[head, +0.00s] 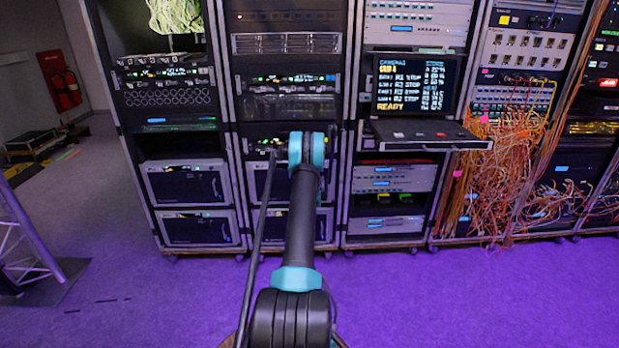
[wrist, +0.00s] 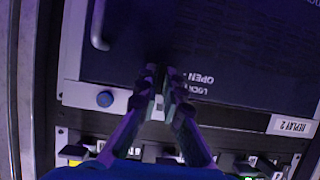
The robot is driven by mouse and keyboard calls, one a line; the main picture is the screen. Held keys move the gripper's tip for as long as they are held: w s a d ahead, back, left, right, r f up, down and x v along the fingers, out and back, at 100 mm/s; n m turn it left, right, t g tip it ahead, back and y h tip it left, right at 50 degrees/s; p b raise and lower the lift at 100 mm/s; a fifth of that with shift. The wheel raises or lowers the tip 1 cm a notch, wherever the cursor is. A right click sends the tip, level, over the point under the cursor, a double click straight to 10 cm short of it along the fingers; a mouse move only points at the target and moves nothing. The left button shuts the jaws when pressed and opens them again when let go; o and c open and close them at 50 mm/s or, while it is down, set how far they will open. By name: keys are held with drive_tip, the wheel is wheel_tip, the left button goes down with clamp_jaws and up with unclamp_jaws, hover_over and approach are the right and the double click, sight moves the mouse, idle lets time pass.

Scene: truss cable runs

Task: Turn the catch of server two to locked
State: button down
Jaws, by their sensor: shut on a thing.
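In the wrist view, the dark front of server two (wrist: 245,55) fills the upper part, with an upside-down "REPLAY 2" label (wrist: 291,126) at its lower right. The words OPEN and LOCKED (wrist: 196,78), also upside down, are printed just right of the fingers. My gripper (wrist: 161,76) is at this panel, its two dark fingers shut on the catch. The fingers hide most of the catch, so I cannot tell how it is turned. In the head view my arm reaches to the second rack, and the gripper is hidden behind it.
A blue round button (wrist: 105,98) and a pale handle (wrist: 98,25) are left of the fingers. A pull-out keyboard shelf (head: 430,134) with a screen (head: 415,83) juts out right of my arm. Orange cables (head: 505,170) hang farther right. The purple floor before the racks is clear.

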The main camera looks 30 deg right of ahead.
drive_tip(key=c, duration=1.7)
unclamp_jaws()
drive_tip(key=v, duration=1.2)
drive_tip(key=shift+a, duration=0.1)
